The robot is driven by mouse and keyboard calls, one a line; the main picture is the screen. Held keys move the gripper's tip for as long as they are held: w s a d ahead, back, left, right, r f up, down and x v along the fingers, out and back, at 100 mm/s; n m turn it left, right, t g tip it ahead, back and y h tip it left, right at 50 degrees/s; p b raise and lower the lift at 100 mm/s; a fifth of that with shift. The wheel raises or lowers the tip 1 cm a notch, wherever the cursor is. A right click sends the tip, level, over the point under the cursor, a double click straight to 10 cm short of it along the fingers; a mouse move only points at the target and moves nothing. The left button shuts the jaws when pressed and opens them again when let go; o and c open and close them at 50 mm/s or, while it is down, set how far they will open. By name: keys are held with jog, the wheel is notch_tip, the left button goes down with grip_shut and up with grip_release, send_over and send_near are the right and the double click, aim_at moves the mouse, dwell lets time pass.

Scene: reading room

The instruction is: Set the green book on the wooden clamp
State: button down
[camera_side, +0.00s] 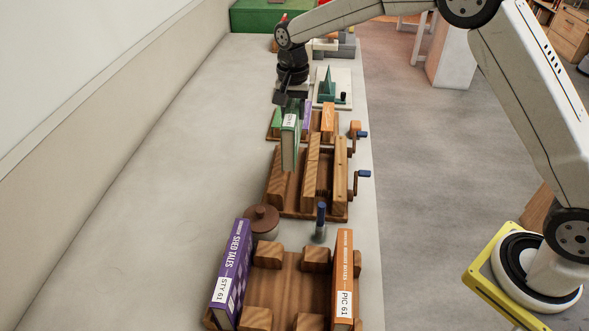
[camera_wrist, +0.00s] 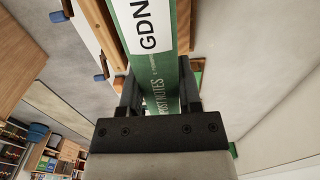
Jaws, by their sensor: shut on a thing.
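The green book (camera_side: 289,146) hangs upright below my gripper (camera_side: 290,100), its white-labelled spine facing the side camera. My gripper is shut on the book's upper part. In the wrist view, the green book (camera_wrist: 163,60) with its "GDN" label lies between the two dark fingers of my gripper (camera_wrist: 160,92). The wooden clamp (camera_side: 311,172), with upright wooden jaws and blue-handled cranks at its right, is on the bench. In the side view the book's lower end overlaps the clamp's left rear part. I cannot tell whether they touch.
In front, a wooden rack (camera_side: 282,285) holds a purple book (camera_side: 232,273) and an orange book (camera_side: 343,280). A brown-lidded jar (camera_side: 262,219) and a blue-handled tool (camera_side: 320,222) stand between rack and clamp. Another wooden holder with books is behind. The bench's left side (camera_side: 170,170) is clear.

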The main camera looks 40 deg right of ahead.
aim_at(298, 129)
jog(key=shift+w+d+r, duration=0.15)
jog(key=shift+w+d, duration=0.1)
jog(key=shift+d, duration=0.35)
jog(key=shift+w+d+r, duration=0.1)
jog(key=shift+w+d, duration=0.15)
jog(key=shift+d, duration=0.3)
jog(key=shift+f, duration=0.1)
jog(key=shift+f, duration=2.15)
jog(key=shift+f, duration=1.1)
jog(key=shift+f, duration=0.35)
jog(key=shift+f, duration=2.6)
dwell(0.6)
